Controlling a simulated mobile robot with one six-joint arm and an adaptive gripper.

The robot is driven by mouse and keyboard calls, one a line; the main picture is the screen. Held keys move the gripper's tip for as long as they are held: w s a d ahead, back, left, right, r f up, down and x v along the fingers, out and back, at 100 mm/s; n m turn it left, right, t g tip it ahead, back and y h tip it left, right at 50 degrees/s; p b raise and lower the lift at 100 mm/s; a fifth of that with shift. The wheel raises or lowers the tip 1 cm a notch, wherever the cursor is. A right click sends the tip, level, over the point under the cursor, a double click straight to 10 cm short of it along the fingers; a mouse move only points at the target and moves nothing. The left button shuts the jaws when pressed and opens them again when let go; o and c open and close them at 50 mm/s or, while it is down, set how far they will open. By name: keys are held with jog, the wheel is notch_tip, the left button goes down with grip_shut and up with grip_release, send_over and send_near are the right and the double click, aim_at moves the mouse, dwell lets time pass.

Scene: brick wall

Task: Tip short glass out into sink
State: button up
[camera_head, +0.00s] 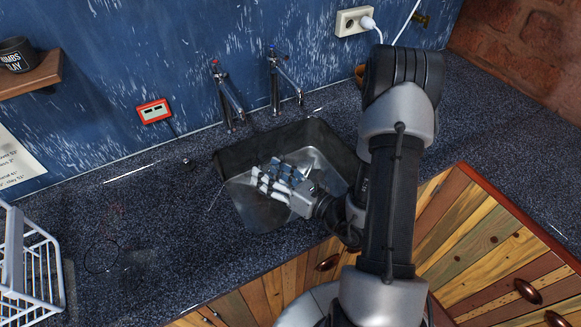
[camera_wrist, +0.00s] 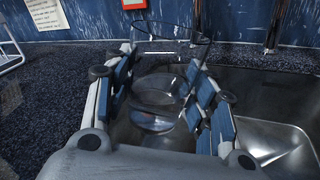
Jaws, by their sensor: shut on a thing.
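My gripper (camera_head: 272,181) is over the left part of the metal sink (camera_head: 325,160). In the wrist view, my gripper (camera_wrist: 166,92) is shut on a clear short glass (camera_wrist: 158,97), with a blue-padded finger on either side. The glass's wide rim shows at the top and its rounded lower part sits between the fingers. It looks close to upright in the wrist view. Curved lines low in the glass may be liquid or its thick base; I cannot tell. In the head view the glass is barely visible. The sink (camera_wrist: 280,145) also shows at right in the wrist view.
Two taps (camera_head: 229,98) (camera_head: 284,78) stand behind the sink. A white rack (camera_head: 30,262) is at the left on the dark speckled counter (camera_head: 150,225). A faint clear round outline (camera_head: 101,256) shows near the rack. A wall shelf holds a dark mug (camera_head: 17,55).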

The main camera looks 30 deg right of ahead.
jog(key=d+m, duration=0.1)
jog(key=m, duration=0.1)
jog(key=w+d+f+m+p, duration=0.1)
jog(key=shift+w+d+f+m+p, duration=0.1)
jog(key=shift+w+f+m+p, duration=0.05)
jog(key=shift+m+p, duration=0.2)
jog(key=shift+d+r+m+g+p, duration=0.1)
jog(key=shift+r+m+g+p, duration=0.4)
jog(key=shift+m+p, duration=0.45)
jog(key=shift+f, duration=0.2)
jog(key=shift+f+m, duration=0.25)
jog(key=shift+m, duration=0.55)
jog(key=shift+w+f+m+y+p, duration=0.1)
jog(key=shift+f+m+y+p, duration=0.2)
jog(key=shift+m, duration=0.3)
jog(key=shift+d+r+m+p, duration=0.1)
jog(key=shift+r+m+p, duration=0.4)
jog(key=shift+m+p, duration=0.2)
jog(key=shift+w+d+f+m+g, duration=0.3)
jog(key=shift+d+m, duration=0.1)
jog(key=shift+m, duration=0.2)
jog(key=shift+s+a+m, duration=0.1)
jog(key=shift+s+m, duration=0.1)
jog(key=shift+m, duration=0.1)
jog(key=shift+f+m+y, duration=0.2)
jog(key=shift+m+y, duration=0.1)
jog(key=shift+y, duration=0.1)
